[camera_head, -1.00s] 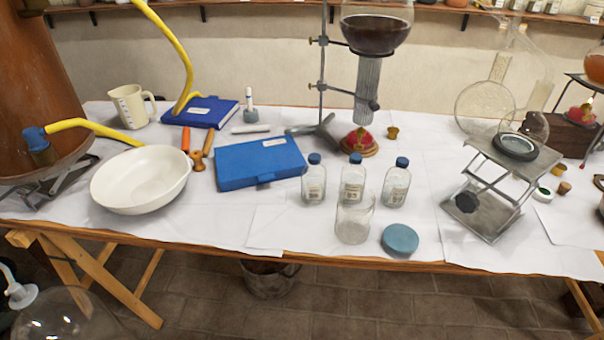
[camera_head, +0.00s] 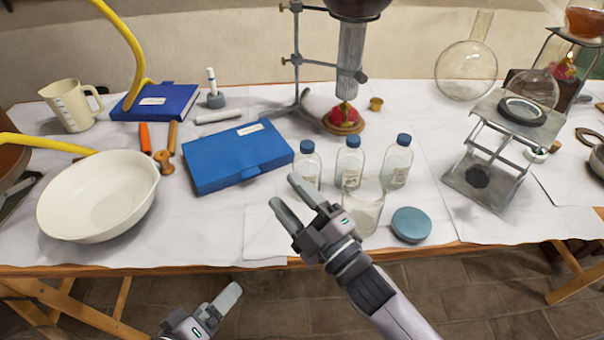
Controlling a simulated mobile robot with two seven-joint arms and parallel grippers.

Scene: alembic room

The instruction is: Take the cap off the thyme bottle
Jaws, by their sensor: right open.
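Three small clear glass bottles with blue caps stand upright in a row on the white-covered table: a left bottle (camera_head: 307,168), a middle bottle (camera_head: 349,165) and a right bottle (camera_head: 397,166). Their labels are too small to read, so I cannot tell which is thyme. All three caps are on. My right gripper (camera_head: 291,198) is open and empty, in front of the left bottle, its fingers pointing up and left. My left gripper (camera_head: 226,302) is low at the bottom, in front of the table edge; its finger gap is not clear.
An open glass jar (camera_head: 362,208) stands in front of the bottles, near a round blue lid (camera_head: 411,225). A blue case (camera_head: 236,157) lies left of them. A white bowl (camera_head: 98,195) is farther left, and a metal jack stand (camera_head: 490,170) is to the right.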

